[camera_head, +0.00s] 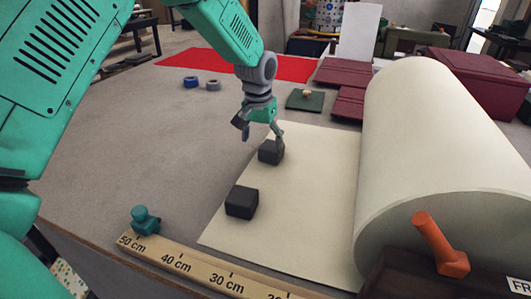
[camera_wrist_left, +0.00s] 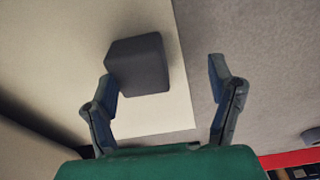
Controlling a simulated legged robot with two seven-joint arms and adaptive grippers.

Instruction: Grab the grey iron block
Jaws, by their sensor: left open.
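Two dark grey blocks lie on the cream sheet. The farther block (camera_head: 270,152) is directly below my left gripper (camera_head: 262,131); the nearer block (camera_head: 241,202) sits closer to the ruler. My left gripper is open, pointing down, with nothing held. In the left wrist view one block (camera_wrist_left: 138,64) shows beyond the open fingers (camera_wrist_left: 162,80). It lies off-centre towards the left finger, whose tip overlaps its lower left edge; I cannot tell whether they touch. The right finger is well clear of it. My right gripper is out of view.
A wooden ruler (camera_head: 200,267), teal clamp (camera_head: 145,221) and orange handle (camera_head: 440,245) line the front. Red cloth (camera_head: 285,68), maroon covers (camera_head: 345,73) and a green pad (camera_head: 305,100) lie behind.

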